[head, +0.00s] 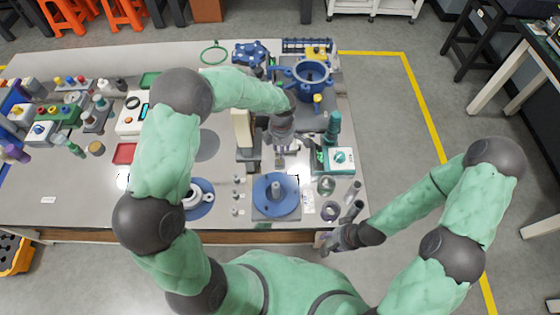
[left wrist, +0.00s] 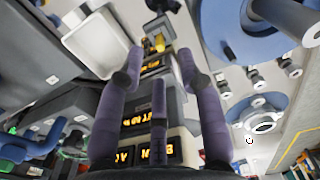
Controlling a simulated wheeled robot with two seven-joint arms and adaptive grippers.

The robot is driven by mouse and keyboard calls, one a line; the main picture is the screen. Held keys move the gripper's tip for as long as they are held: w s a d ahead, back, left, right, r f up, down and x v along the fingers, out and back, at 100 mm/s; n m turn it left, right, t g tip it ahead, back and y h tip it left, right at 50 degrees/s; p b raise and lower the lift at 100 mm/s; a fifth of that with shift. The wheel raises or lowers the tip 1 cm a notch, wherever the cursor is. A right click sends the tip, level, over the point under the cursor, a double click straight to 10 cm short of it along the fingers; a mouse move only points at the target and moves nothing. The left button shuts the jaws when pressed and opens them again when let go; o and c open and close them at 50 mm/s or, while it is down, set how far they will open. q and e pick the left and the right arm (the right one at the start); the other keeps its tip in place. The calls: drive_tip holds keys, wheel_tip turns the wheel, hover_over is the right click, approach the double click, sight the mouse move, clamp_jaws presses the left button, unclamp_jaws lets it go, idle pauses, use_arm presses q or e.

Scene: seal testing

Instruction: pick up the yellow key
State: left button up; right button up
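A small yellow piece that looks like the key (left wrist: 158,42) shows in the left wrist view, on a dark part of a device with yellow lit displays (left wrist: 148,155). I cannot pick it out in the head view, where my left arm and gripper cover part of the bench. My left gripper (head: 281,158) points down over the middle of the bench. In the left wrist view its purple-grey fingers (left wrist: 160,62) are spread, with the yellow piece visible beyond, between the tips. No contact shows. My right gripper (head: 333,242) is low at the bench's front right edge; its fingers are unclear.
A blue disc with a post (head: 274,192) stands in front of my left gripper. A teal box with a white face (head: 342,160) is to the right. A blue pot-like vessel (head: 311,76) stands behind. Small bottles and tools crowd the left side.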

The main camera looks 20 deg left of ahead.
sight(280, 161)
use_arm(q)
drive_tip(key=f, duration=0.2)
drive_tip(key=f+b, duration=0.1)
drive_tip(key=f, duration=0.3)
drive_tip(key=shift+w+a+f, duration=0.1)
drive_tip(key=shift+a+f, duration=0.1)
drive_tip(key=shift+a, duration=0.1)
drive_tip(key=shift+c, duration=0.3)
clamp_jaws()
